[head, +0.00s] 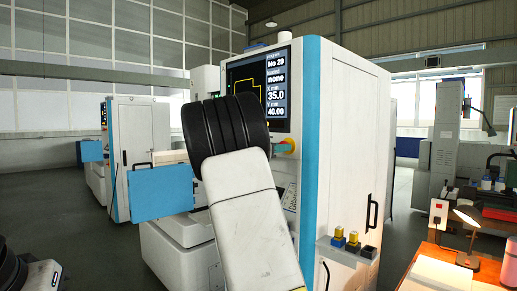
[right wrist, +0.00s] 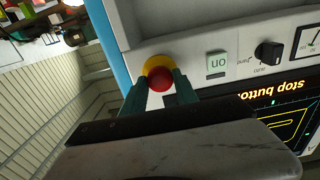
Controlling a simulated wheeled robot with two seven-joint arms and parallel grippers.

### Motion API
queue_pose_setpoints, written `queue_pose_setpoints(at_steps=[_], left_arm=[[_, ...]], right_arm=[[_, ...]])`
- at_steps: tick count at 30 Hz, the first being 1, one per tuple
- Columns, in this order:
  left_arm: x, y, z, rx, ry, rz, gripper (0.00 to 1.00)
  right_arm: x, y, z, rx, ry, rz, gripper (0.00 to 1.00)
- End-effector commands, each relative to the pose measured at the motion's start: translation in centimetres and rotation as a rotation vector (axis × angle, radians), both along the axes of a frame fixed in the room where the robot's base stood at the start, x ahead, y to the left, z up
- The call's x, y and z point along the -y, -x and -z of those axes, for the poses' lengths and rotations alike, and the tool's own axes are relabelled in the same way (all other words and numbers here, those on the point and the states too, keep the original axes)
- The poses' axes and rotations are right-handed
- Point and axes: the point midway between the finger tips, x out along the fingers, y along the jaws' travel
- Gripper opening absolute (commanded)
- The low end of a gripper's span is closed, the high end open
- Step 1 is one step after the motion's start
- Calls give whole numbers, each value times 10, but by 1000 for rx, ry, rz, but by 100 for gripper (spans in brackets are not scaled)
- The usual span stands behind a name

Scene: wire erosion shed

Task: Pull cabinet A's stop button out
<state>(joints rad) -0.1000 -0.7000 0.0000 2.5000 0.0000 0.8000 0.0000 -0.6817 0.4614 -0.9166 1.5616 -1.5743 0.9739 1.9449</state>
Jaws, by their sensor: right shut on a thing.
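The stop button (right wrist: 160,78) has a red cap on a yellow collar and sits on the cabinet's light control panel in the right wrist view. My right gripper (right wrist: 158,88) has its two teal fingers on either side of the red cap, shut on it. In the head view my right arm hides most of the gripper, and only a bit of yellow and teal at the stop button (head: 288,146) shows beside the dark wrist. The cabinet (head: 342,130) is white with a blue edge. My left gripper is not in view.
Next to the button are a green-white "on" key (right wrist: 216,63) and a black knob (right wrist: 268,52). The screen (head: 276,82) is above the panel. A blue panel (head: 161,193) juts out left. A desk with a lamp (head: 467,222) stands at the right.

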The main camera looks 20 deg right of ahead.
Motion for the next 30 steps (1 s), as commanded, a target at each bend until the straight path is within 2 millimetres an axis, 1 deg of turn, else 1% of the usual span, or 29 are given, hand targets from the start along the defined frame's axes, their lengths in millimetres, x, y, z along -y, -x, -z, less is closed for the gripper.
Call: queue_pose_setpoints(at_steps=[24,30], left_arm=[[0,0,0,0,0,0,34],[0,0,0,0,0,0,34]], right_arm=[[-1,0,0,0,0,-1,0],[-13,5,0,1,-1,-1,0]])
